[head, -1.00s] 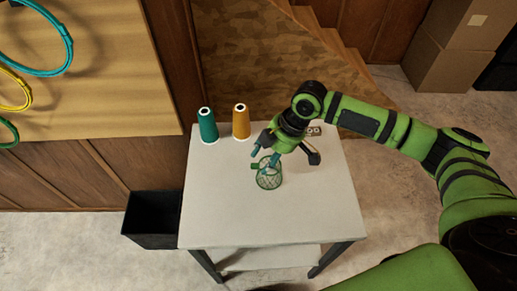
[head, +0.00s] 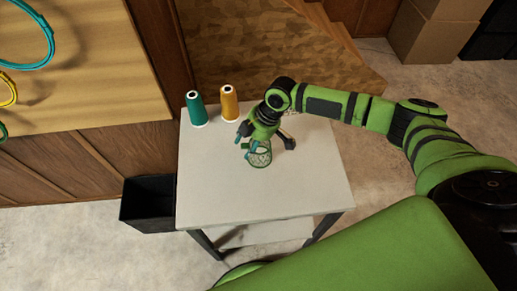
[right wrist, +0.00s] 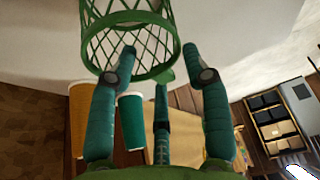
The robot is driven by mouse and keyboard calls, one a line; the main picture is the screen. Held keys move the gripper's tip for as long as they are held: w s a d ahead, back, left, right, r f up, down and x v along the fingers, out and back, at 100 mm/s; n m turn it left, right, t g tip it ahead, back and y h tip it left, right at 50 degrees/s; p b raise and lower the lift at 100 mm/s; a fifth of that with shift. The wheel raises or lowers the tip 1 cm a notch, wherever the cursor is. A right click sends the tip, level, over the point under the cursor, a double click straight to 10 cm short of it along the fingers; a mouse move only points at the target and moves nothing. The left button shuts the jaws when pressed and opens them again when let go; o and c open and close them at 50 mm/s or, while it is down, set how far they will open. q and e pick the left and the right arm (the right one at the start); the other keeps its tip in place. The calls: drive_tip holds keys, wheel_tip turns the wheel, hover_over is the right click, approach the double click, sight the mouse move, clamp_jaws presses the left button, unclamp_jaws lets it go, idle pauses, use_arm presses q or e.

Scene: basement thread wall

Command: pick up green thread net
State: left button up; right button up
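The green thread net (head: 261,156), a small mesh basket, stands on the white table. It also fills the upper left of the right wrist view (right wrist: 130,40), with its rim toward the fingers. My right gripper (head: 262,144) is over the net, its fingers spread. In the right wrist view the gripper (right wrist: 160,55) has one fingertip in front of the mesh and another just right of it; I see no firm grip. Whether a fingertip touches the mesh cannot be told. My left gripper is not in view.
A teal thread cone (head: 196,109) and an orange one (head: 229,104) stand at the table's (head: 215,195) back left. A black bin (head: 147,205) is left of the table. The front of the tabletop is clear. Cardboard boxes (head: 430,40) stand at the back right.

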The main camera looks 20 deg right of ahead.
drive_tip(key=c, duration=0.6)
drive_tip(key=shift+c, duration=0.2)
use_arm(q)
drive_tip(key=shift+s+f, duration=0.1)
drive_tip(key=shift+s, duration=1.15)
use_arm(e)
drive_tip(key=shift+r, duration=0.15)
